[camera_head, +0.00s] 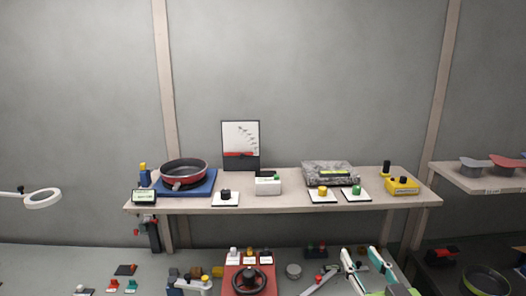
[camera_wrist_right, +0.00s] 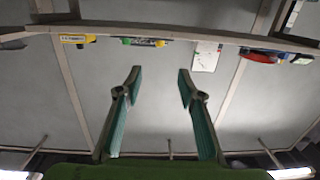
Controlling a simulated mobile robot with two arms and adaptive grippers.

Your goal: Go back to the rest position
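My right gripper (camera_head: 360,252) shows at the bottom right of the head view, in front of the shelf. Its two teal-lined fingers stand apart with nothing between them. The right wrist view also shows the gripper (camera_wrist_right: 159,72) open and empty, with the shelf edge (camera_wrist_right: 170,36) beyond the fingertips. My left gripper cannot be made out in the head view.
A shelf (camera_head: 270,206) holds a red-rimmed pan (camera_head: 183,172) on a blue base (camera_head: 205,187), button boxes and a yellow box (camera_head: 403,186). Below are a red unit with a black wheel (camera_head: 248,281) and several small items. A side shelf (camera_head: 475,181) stands right.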

